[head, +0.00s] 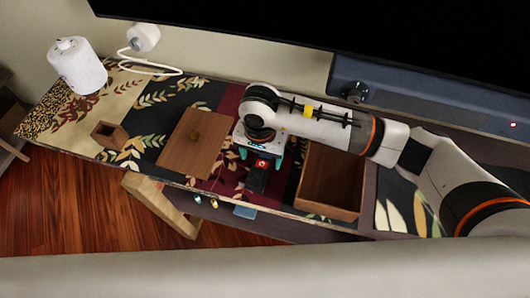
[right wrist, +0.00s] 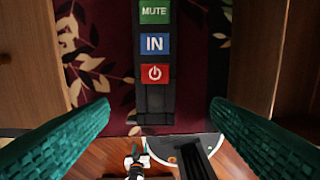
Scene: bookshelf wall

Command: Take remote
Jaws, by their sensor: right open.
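The remote (head: 257,181) is black and lies on the patterned runner near the table's front edge, partly hidden by my right gripper in the head view. In the right wrist view the remote (right wrist: 154,95) shows green MUTE, blue IN and red power buttons. My right gripper (head: 262,160) is directly over it, with its green fingers apart. In the right wrist view my right gripper (right wrist: 160,106) has one finger on each side of the remote, with clear gaps and no visible contact. My left gripper is not in view.
A wooden board with a knob (head: 194,143) lies left of the remote, and an open wooden box (head: 342,213) stands right of it. Further left are a small wooden box (head: 110,136) and a white cylinder (head: 77,66). A dark screen (head: 400,35) hangs behind.

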